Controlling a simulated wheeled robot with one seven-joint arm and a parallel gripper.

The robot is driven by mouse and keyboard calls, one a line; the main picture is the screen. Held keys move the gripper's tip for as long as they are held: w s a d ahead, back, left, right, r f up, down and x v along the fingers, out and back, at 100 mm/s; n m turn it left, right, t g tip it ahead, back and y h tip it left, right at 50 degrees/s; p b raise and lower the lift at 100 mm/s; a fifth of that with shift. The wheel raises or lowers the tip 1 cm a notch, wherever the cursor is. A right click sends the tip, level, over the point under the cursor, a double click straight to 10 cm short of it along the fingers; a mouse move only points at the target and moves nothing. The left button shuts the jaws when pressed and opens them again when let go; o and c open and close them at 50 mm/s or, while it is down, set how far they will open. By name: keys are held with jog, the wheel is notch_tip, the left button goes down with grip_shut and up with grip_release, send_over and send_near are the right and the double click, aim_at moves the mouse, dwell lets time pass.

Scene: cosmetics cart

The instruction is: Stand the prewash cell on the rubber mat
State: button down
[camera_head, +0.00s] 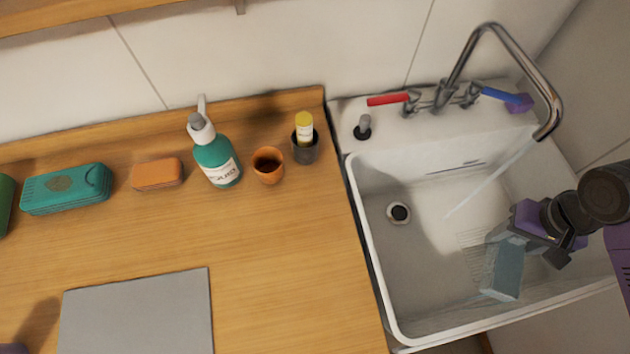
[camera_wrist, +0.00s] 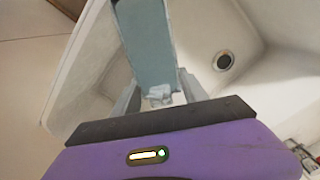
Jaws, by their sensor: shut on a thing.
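My gripper (camera_head: 520,236) is over the right part of the sink basin, shut on a grey-blue block-like piece (camera_head: 503,270), which I take to be the prewash cell. In the wrist view the cell (camera_wrist: 150,45) extends away from between the two fingers of my gripper (camera_wrist: 158,92). In the head view it hangs tilted below the gripper; whether it touches the basin is unclear. The rubber mat, a flat grey rectangle (camera_head: 138,315), lies on the wooden counter at lower left, far from the gripper. Its visible surface is bare.
The white sink (camera_head: 375,260) has a raised rim beside the counter, and a tall faucet (camera_head: 490,35) runs water into it. A teal pump bottle (camera_head: 220,165), orange cup (camera_head: 268,165), dark cup with a yellow-capped tube (camera_head: 305,150) and orange block (camera_head: 157,174) line the counter's back.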

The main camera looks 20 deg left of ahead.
jog(key=shift+w+r+p, duration=0.4)
jog(key=shift+r+p, duration=0.3)
jog(key=shift+p, duration=0.55)
jog(key=shift+w+r+p, duration=0.4)
jog(key=shift+r+p, duration=0.25)
jog(key=shift+p, duration=0.6)
jog(key=shift+w+r+p, duration=0.15)
jog(key=shift+r+p, duration=0.05)
jog(key=shift+p, duration=0.2)
